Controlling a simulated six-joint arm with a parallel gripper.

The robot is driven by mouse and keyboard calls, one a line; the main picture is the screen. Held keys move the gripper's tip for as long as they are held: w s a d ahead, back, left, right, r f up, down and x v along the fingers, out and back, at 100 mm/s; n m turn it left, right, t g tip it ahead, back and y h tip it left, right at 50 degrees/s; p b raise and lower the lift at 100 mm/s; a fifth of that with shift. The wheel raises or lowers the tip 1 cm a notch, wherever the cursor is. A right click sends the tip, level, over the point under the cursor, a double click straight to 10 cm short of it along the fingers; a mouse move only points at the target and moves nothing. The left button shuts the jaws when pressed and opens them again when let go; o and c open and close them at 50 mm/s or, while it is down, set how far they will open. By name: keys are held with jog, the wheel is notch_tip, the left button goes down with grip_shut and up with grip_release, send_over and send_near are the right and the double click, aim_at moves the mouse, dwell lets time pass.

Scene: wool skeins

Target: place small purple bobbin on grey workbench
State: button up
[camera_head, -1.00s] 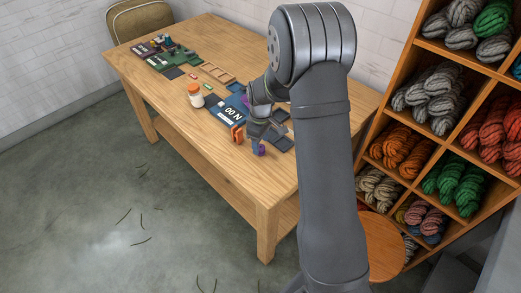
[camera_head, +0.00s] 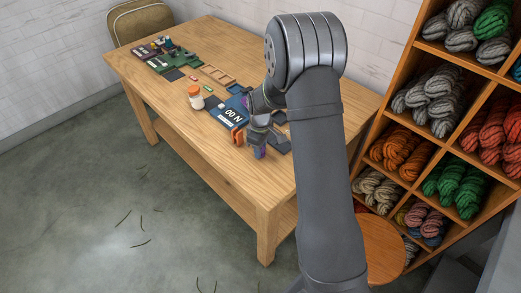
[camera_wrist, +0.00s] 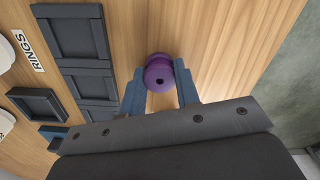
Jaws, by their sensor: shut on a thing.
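A small purple bobbin (camera_wrist: 159,73) sits between the two blue fingers of my gripper (camera_wrist: 160,84) in the wrist view. The fingers are shut on its sides. In the head view the bobbin (camera_head: 260,153) is a small purple patch, mostly hidden by my gripper (camera_head: 257,148), near the table's front right part. I cannot tell whether it touches the tabletop. The only bench in view, a table (camera_head: 205,150), has a light wood top and a lower shelf; it does not look grey.
Dark compartment trays (camera_wrist: 82,38) lie left of my gripper in the wrist view, beside a "RINGS" label (camera_wrist: 29,50). An orange thing (camera_head: 237,135), a dark blue panel (camera_head: 229,114) and a white jar (camera_head: 195,97) stand nearby. Bare wood lies toward the table's front.

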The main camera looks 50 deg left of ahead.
notch_tip(320, 180, up, 4)
jog(key=shift+w+d+r, duration=0.1)
jog(key=shift+r, duration=0.15)
jog(key=w+d+r, duration=0.5)
jog(key=d+r, duration=0.1)
jog(key=d, duration=0.4)
jog(key=w+d+f+m, duration=0.3)
jog(key=w+d+m, duration=0.3)
jog(key=d, duration=0.3)
jog(key=w+d+f+m, duration=0.3)
jog(key=w+d+m, duration=0.25)
jog(key=d, duration=0.35)
jog(key=w+d+f+m, duration=0.1)
jog(key=d+f+m, duration=0.2)
jog(key=d, duration=0.7)
jog(key=w+d+f+m, duration=0.2)
jog(key=d+m, duration=0.5)
jog(key=d, duration=0.3)
jog(key=shift+f, duration=0.4)
jog(key=shift+a, duration=0.1)
